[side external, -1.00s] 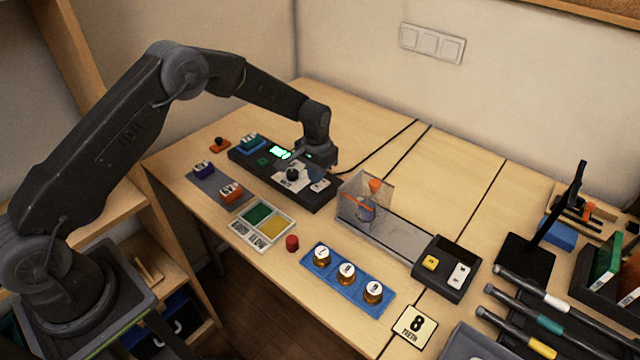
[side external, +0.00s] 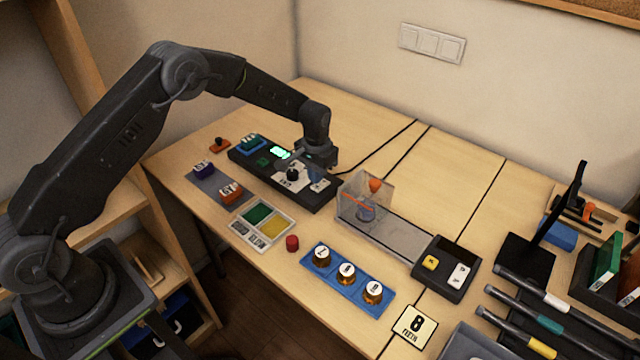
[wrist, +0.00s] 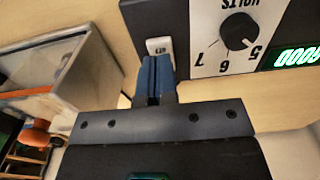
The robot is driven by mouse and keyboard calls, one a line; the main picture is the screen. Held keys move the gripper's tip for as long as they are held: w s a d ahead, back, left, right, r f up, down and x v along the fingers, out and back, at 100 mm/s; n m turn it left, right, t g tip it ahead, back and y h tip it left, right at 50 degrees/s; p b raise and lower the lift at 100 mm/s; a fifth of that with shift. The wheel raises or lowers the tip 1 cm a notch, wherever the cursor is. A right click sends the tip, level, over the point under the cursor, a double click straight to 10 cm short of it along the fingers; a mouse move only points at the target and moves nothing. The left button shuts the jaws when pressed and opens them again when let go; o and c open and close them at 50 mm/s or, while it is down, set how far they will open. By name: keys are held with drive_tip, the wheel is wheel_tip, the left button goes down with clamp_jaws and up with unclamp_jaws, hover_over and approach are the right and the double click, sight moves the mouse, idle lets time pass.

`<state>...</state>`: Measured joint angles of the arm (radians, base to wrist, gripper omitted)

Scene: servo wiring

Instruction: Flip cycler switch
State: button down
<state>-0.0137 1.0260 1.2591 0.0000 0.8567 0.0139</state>
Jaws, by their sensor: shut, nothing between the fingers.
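The cycler is a long black box (side external: 262,164) with a lit green display (side external: 281,153) and a dark knob (side external: 293,174) on a white dial plate. In the wrist view the knob (wrist: 239,30) sits among volt numbers, with part of the display (wrist: 298,57) at the right. A small light switch plate (wrist: 159,46) with dark marks is at the box's end. My gripper (wrist: 156,62) has its blue fingers shut together and empty, tips right at the switch's near edge. I cannot tell whether they touch it. In the side view my gripper (side external: 317,181) hides much of the switch.
A clear box (side external: 352,212) with an orange part stands just right of the cycler; it also shows in the wrist view (wrist: 50,85). A tray with green and yellow pads (side external: 284,242) and a blue rack of bottles (side external: 318,270) lie in front. A cable runs behind.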

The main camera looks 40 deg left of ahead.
drive_tip(key=shift+f, duration=1.3)
idle(0.5)
drive_tip(key=shift+r, duration=3.5)
drive_tip(key=shift+r, duration=0.1)
wheel_tip(320, 180, up, 11)
drive_tip(key=t, duration=0.1)
hover_over(317, 187)
drive_tip(key=s, duration=0.4)
drive_tip(key=s+r+t, duration=0.2)
drive_tip(key=s+r, duration=0.8)
drive_tip(key=r, duration=0.1)
drive_tip(key=s+r+t, duration=0.2)
drive_tip(key=s, duration=1.8)
drive_tip(key=shift+s+d+r+t, duration=0.25)
drive_tip(key=shift+s+d+t, duration=0.05)
